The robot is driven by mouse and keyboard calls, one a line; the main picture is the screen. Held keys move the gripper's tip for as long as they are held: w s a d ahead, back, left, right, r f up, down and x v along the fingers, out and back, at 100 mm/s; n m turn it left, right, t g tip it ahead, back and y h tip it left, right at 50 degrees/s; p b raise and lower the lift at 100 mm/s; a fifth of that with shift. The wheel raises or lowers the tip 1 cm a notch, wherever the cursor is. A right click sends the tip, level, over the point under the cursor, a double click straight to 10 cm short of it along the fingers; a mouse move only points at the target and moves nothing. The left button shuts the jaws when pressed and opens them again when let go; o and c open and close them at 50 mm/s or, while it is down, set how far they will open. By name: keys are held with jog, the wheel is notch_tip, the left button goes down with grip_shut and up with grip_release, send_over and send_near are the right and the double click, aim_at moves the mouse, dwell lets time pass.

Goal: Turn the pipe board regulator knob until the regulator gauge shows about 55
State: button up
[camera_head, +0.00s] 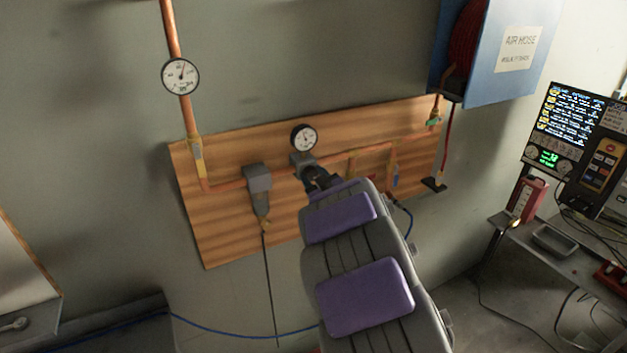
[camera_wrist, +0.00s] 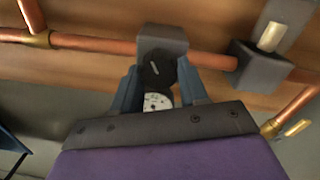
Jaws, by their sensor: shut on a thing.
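The regulator gauge (camera_head: 304,138), a small white dial with a black rim, sits above the regulator body (camera_head: 301,159) on the wooden pipe board (camera_head: 215,234). Its needle is too small to read. In the wrist view the gauge (camera_wrist: 158,102) is partly covered, and its reading is unclear. The dark round regulator knob (camera_wrist: 158,70) has a light mark and sits in front of the grey regulator body. My gripper (camera_wrist: 160,86) is shut on the knob, one finger on each side. In the head view my arm and gripper (camera_head: 318,180) hide most of the knob.
A second gauge (camera_head: 180,76) is on the copper pipe at the upper left. A grey filter unit (camera_head: 258,179) with a hanging tube is left of the regulator. A blue hose-reel box (camera_head: 513,50) and a bench (camera_head: 560,257) with a screen (camera_head: 566,130) are at the right.

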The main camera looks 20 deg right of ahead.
jog(key=shift+f+n+b, duration=0.15)
jog(key=shift+n+b, duration=1.5)
jog(key=shift+n, duration=0.85)
jog(key=o, duration=1.1)
jog(key=shift+c, duration=0.2)
jog(key=shift+s, duration=0.1)
jog(key=s+b, duration=0.9)
jog(key=s, duration=0.8)
jog(key=shift+f, duration=0.2)
